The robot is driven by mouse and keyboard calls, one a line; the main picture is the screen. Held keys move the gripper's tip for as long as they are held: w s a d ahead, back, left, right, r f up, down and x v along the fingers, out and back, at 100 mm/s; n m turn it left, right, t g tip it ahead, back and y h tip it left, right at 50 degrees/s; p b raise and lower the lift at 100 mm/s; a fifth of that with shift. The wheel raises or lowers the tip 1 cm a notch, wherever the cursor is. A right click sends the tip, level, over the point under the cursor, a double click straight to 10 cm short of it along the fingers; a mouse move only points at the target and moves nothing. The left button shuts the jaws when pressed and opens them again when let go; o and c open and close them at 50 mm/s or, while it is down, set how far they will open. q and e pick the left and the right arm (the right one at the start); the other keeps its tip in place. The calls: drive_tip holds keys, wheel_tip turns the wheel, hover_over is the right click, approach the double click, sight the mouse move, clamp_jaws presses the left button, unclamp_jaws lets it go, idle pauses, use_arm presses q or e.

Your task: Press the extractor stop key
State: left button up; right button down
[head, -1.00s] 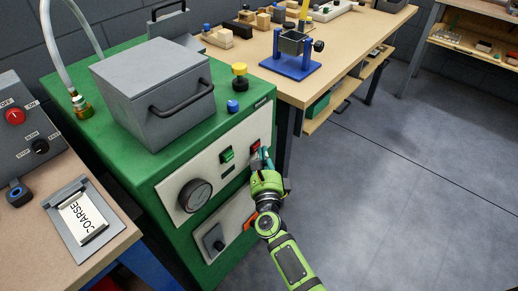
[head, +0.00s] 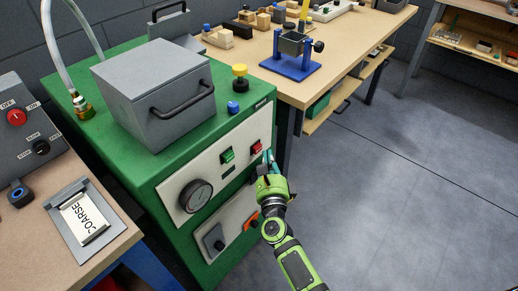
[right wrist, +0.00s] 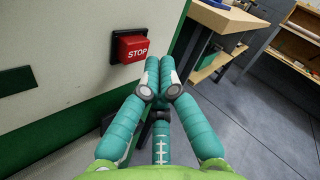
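The red stop key (head: 257,147), labelled STOP, sits on the light front panel of the green extractor cabinet (head: 130,165). In the right wrist view the stop key (right wrist: 132,48) stands out from its dark frame, left of my fingertips. My right gripper (head: 268,156) is shut and empty, its teal fingers together. In the right wrist view my right gripper (right wrist: 164,62) points past the key's right side, with a small gap between them. A green key (head: 227,155) sits left of the stop key. My left gripper is not in view.
A round gauge (head: 196,195) and a dark switch (head: 214,240) are on the cabinet front. A grey lidded box (head: 150,95) stands on top. A wooden bench (head: 325,85) adjoins behind. The floor to the right is clear.

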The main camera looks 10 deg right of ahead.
drive_tip(key=s+d, duration=0.1)
drive_tip(key=s, duration=0.1)
drive_tip(key=s+d+p, duration=0.1)
drive_tip(key=s+d, duration=0.1)
idle(0.3)
idle(0.5)
drive_tip(key=s+a+f+n+g+y, duration=0.1)
drive_tip(key=s+f+n+g, duration=0.2)
drive_tip(key=s+f+n, duration=0.45)
drive_tip(key=s+a+f+n+g+y+p, duration=0.15)
drive_tip(key=f+n, duration=0.25)
drive_tip(key=f, duration=0.6)
drive_tip(key=s+f+n+g+y, duration=0.25)
drive_tip(key=s+f+n, duration=0.25)
drive_tip(key=f, duration=0.4)
drive_tip(key=s+d+f+n+g, duration=0.2)
drive_tip(key=s+f+n+g, duration=0.1)
drive_tip(key=s, duration=0.7)
drive_tip(key=s+d+f+n+g+h, duration=0.1)
drive_tip(key=s+d+f+n+g, duration=0.2)
drive_tip(key=s+f+n, duration=0.3)
drive_tip(key=s+d+f+n+g+h, duration=0.1)
drive_tip(key=s+d+f+n+g, duration=0.2)
drive_tip(key=s, duration=1.2)
wheel_tip(320, 180, down, 3)
drive_tip(key=shift+s+f+n+g+p, duration=0.1)
drive_tip(key=shift+s+n+g+p, duration=0.25)
drive_tip(key=shift+n+g, duration=0.5)
